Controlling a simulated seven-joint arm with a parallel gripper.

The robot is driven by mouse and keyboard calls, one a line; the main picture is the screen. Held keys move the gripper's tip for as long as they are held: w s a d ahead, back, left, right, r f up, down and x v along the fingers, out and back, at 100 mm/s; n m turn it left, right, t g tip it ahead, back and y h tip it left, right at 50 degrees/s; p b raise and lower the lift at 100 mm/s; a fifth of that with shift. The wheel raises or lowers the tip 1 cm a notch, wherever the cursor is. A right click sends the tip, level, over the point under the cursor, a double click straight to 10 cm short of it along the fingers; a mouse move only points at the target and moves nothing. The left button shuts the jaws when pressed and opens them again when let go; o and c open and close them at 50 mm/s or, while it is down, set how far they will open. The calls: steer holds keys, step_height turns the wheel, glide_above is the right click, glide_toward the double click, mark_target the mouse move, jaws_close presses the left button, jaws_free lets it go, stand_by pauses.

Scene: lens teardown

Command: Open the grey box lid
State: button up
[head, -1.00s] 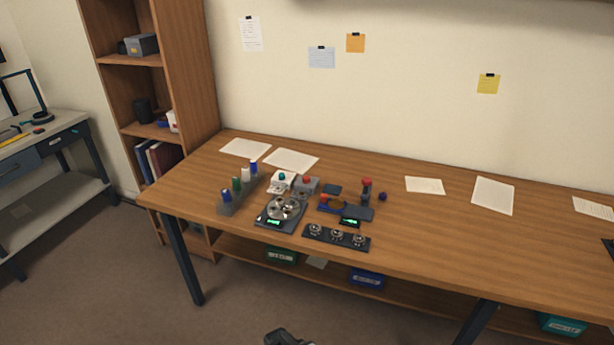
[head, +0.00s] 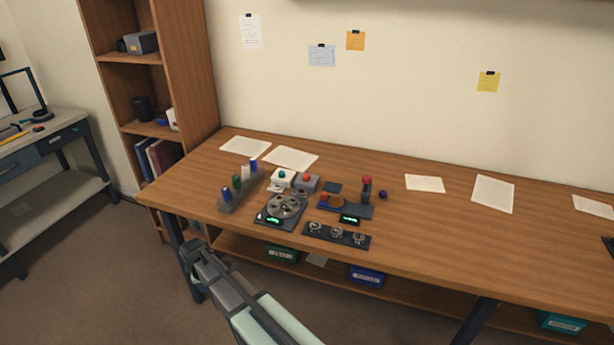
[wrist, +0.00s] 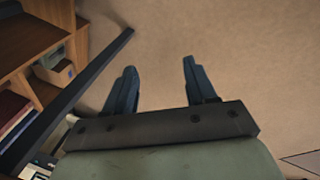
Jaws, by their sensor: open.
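A small grey box (head: 306,185) with a red knob on top stands on the wooden table (head: 430,230), among the group of parts at its left half. Its lid looks shut, though it is small in the head view. My gripper (head: 193,246) is in front of the table's front edge, to the left of and nearer than the box, and apart from it. In the wrist view my gripper (wrist: 160,65) has its two dark fingers apart with nothing between them. The grey box is not in the wrist view.
A white box (head: 280,181) with a teal knob stands just left of the grey box. A round-disc device (head: 283,207) sits in front, a rack with upright coloured pieces (head: 229,201) at left. A table leg (head: 186,265) is close to my gripper.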

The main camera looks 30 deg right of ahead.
steer(key=w+a+r+n+t, duration=0.1)
steer(key=w+a+r, duration=0.1)
steer(key=w+r, duration=0.4)
steer(key=w+a+r+n+t, duration=0.1)
steer(key=w+a+r+n, duration=0.15)
steer(key=r, duration=0.45)
step_height(320, 180, up, 23)
steer(key=m+g+y, duration=0.1)
steer(key=m+y, duration=0.1)
steer(key=m, duration=1.1)
glide_above(306, 175)
steer(key=s+d, duration=0.3)
steer(key=s, duration=0.2)
steer(key=x, duration=1.3)
steer(key=shift+w+a, duration=0.2)
steer(key=shift+c, duration=0.5)
